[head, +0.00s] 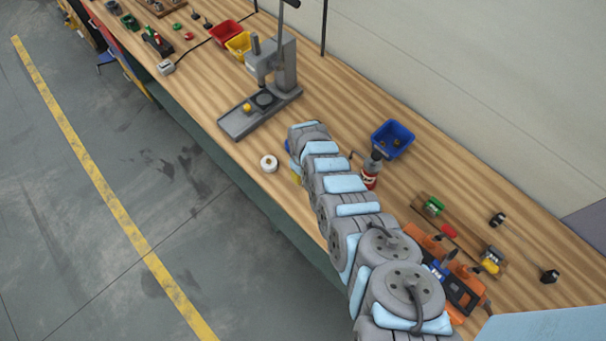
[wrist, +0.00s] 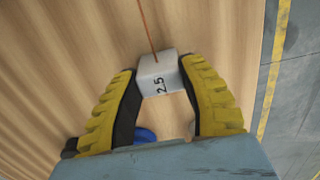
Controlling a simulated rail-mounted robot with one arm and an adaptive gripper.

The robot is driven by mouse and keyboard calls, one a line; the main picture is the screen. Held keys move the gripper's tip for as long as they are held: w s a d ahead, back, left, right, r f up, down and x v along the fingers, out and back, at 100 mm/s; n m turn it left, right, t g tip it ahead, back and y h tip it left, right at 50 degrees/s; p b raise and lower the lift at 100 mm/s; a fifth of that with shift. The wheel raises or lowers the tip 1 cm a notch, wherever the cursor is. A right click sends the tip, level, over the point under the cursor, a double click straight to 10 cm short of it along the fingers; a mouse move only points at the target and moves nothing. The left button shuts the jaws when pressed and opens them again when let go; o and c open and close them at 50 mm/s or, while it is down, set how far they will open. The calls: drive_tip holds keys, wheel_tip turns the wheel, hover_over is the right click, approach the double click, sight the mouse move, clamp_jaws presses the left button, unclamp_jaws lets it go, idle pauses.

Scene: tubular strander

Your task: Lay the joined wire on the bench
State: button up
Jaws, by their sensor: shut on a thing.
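In the wrist view my gripper (wrist: 159,72) has its two yellow ribbed fingers closed on a white block (wrist: 159,83) marked "2.5". A thin copper-coloured wire (wrist: 147,28) runs from the block up out of the picture; its far end and any join are not visible. The wooden bench (wrist: 70,60) lies beneath; I cannot tell whether block or wire touches it. In the head view my arm mostly hides the gripper, with only a bit of yellow (head: 296,174) showing over the bench (head: 340,95) near its front edge.
A grey press (head: 275,75) stands beyond my arm. A white roll (head: 268,163) lies near the front edge. A blue bin (head: 393,138) and a red bottle (head: 371,172) are right of the arm. A black-ended rod (head: 525,248) lies far right. Bare wood shows between press and blue bin.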

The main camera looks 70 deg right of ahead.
drive_tip(key=o, duration=1)
drive_tip(key=shift+r, duration=0.1)
drive_tip(key=shift+r, duration=1.3)
drive_tip(key=shift+w+r, duration=0.1)
drive_tip(key=shift+r, duration=4.5)
